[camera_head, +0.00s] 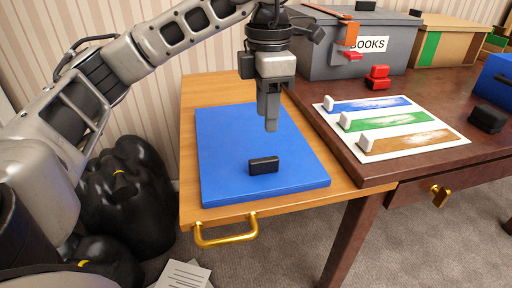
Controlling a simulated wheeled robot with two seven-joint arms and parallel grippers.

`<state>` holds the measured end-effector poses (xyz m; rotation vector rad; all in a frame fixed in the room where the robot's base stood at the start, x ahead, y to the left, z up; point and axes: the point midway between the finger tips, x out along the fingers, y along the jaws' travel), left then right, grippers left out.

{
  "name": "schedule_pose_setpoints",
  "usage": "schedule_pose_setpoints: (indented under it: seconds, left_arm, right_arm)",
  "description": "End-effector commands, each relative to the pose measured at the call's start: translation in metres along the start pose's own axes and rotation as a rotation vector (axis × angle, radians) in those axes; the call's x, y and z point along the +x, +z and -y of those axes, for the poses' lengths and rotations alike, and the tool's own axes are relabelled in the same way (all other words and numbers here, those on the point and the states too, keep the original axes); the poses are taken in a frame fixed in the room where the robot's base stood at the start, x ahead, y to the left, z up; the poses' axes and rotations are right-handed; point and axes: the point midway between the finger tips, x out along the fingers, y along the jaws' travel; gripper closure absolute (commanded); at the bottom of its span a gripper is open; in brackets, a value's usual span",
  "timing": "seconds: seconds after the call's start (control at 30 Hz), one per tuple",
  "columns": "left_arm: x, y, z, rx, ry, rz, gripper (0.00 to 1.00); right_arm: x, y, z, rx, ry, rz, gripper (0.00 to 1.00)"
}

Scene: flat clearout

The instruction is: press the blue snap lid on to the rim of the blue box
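The blue lid (225,150) lies flat on the light wooden board, with a black handle block (264,165) standing on its top near the front. The blue box (497,80) is cut off by the right edge of the view, on the dark table; its rim is only partly visible. My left gripper (268,118) points down above the lid, behind the black handle and apart from it. Nothing shows between its fingers; they overlap from this angle, so their gap is unclear. My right gripper is out of view.
A white card (440,140) with blue, green and brown stripes and white tabs lies on the dark table. Behind it stand a grey BOOKS box (330,62), red clips (377,77) and a cardboard box (440,45). A black block (488,118) sits before the blue box.

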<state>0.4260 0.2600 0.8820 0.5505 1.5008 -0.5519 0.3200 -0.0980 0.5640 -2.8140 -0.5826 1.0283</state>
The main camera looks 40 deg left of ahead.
Motion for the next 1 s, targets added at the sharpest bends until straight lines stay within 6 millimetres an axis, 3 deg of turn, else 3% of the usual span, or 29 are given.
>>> schedule_pose_setpoints:
  seconds: [0.03, 0.1, 0.23, 0.37, 0.53, 0.7, 1.0]
  left_arm:
    - [0.016, 0.000, 0.001, 0.002, -0.002, -0.004, 0.60]
    - [0.027, 0.000, 0.001, 0.003, -0.001, -0.002, 0.60]
    - [0.040, 0.001, 0.000, 0.001, 0.001, 0.000, 0.60]
    - [0.047, 0.000, 0.000, 0.002, 0.000, -0.001, 0.60]
    - [0.070, -0.004, 0.001, 0.001, 0.001, -0.002, 0.60]
    - [0.092, -0.004, 0.002, 0.002, 0.000, 0.000, 0.60]
    - [0.096, -0.004, 0.002, 0.002, 0.001, 0.000, 0.60]
  right_arm:
    - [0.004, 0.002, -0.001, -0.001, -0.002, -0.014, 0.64]
    - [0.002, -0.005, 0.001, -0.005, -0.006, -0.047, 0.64]
    - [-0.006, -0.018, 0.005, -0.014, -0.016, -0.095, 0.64]
    - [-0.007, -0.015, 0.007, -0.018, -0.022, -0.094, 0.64]
    - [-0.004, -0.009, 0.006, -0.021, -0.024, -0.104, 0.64]
    - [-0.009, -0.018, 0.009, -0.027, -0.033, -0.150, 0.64]
    - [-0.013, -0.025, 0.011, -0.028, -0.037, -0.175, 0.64]
